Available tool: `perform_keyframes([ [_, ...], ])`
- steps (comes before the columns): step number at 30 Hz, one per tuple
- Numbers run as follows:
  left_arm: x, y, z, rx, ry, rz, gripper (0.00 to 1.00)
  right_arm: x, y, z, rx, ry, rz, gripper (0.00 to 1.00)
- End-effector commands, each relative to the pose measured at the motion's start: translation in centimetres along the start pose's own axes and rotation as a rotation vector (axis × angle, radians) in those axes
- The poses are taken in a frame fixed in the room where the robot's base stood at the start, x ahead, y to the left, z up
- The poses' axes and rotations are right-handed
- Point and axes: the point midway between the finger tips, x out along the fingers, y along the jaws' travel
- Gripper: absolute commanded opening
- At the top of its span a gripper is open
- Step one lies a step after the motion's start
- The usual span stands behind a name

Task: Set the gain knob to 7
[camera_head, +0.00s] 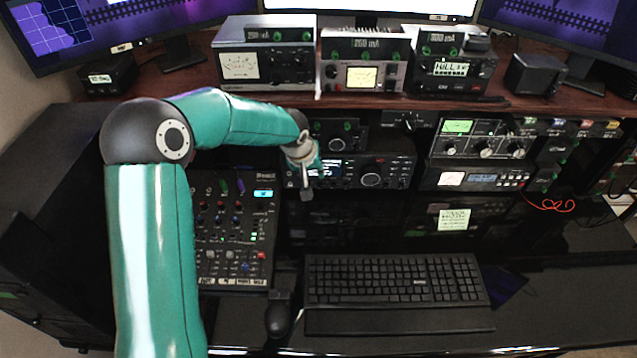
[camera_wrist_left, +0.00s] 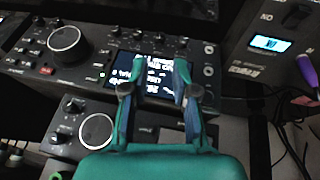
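I cannot read a gain label or a 7 mark on any knob. A black tuner panel with several silver-faced knobs (camera_head: 485,148) sits at right under the shelf. A black radio (camera_head: 390,172) with a large round knob (camera_head: 371,180) sits in the middle. My left gripper (camera_head: 305,178) is at the radio's left end. In the left wrist view my left gripper (camera_wrist_left: 160,65) has its fingers apart and nothing between them; the radio's lit display (camera_wrist_left: 155,72) shows behind. The radio's large knob (camera_wrist_left: 64,38) lies left of the fingers. My right gripper is not in view.
A mixer panel (camera_head: 235,225) stands at left, near my arm. A keyboard (camera_head: 395,280) and mouse (camera_head: 278,318) lie in front. Metered boxes (camera_head: 265,55) stand on the shelf (camera_head: 190,88).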

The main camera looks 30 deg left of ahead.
Motion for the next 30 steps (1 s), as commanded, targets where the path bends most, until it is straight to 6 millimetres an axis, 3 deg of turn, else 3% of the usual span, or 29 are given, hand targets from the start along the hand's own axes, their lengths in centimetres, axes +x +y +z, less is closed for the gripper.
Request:
perform_keyframes([
  [6, 4.8, 0.0, 0.1, 0.001, -0.004, 0.000, 0.28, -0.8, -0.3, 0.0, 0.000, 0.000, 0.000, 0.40],
  [13, 8.3, 0.0, 0.0, 0.000, -0.002, 0.000, 0.28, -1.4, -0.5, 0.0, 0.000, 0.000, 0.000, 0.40],
  [18, 9.5, 0.0, 0.0, 0.000, -0.001, 0.001, 0.28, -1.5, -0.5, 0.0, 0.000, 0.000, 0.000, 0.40],
  [27, 9.7, 0.0, 0.0, 0.000, 0.000, 0.001, 0.28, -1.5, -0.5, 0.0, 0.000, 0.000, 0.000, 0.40],
  [30, 9.7, 0.0, 0.0, 0.000, 0.000, 0.001, 0.13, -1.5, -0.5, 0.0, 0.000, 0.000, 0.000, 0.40],
])
